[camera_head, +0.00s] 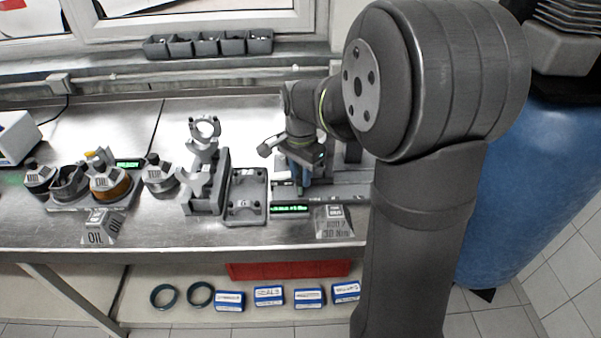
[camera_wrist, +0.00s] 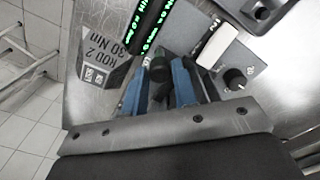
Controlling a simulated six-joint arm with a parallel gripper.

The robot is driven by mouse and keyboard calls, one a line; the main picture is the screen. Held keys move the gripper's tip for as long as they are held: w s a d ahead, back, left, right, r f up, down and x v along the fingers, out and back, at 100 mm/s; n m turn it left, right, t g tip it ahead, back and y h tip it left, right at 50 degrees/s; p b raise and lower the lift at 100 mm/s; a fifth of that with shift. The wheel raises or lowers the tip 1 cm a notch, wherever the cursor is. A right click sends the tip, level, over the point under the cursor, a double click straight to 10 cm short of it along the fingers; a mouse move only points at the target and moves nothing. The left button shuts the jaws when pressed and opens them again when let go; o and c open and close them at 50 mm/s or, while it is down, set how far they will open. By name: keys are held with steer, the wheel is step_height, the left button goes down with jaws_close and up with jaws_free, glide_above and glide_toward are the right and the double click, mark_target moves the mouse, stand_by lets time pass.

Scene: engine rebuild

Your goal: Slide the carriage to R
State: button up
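My gripper (camera_head: 302,182) is low over the bench, at the left end of a grey rail unit (camera_head: 345,190) in the head view. In the wrist view my gripper (camera_wrist: 161,80) has its two blue fingers apart, one on each side of a dark round knob (camera_wrist: 160,69). Whether the fingers press on the knob is not clear. The knob seems to belong to the carriage, whose body is mostly hidden by my gripper. A lit green display (camera_head: 289,209) is at the unit's front. No R mark can be read.
A "ROD 2 30 Nm" sign (camera_wrist: 103,55) stands close to my gripper. A second black knob (camera_wrist: 235,78) is on a grey plate nearby. A grey tray (camera_head: 246,197) and a piston stand (camera_head: 205,185) are to the left, with an OIL sign (camera_head: 102,228) further left.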

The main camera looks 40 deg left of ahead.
jaws_close()
steer(key=shift+w+d+r, duration=0.1)
steer(key=shift+w+d, duration=2.9)
steer(key=shift+w, duration=0.15)
steer(key=o, duration=0.5)
jaws_free()
steer(key=shift+o, duration=0.2)
step_height(320, 180, up, 17)
steer(key=shift+r, duration=0.2)
steer(key=shift+f, duration=0.15)
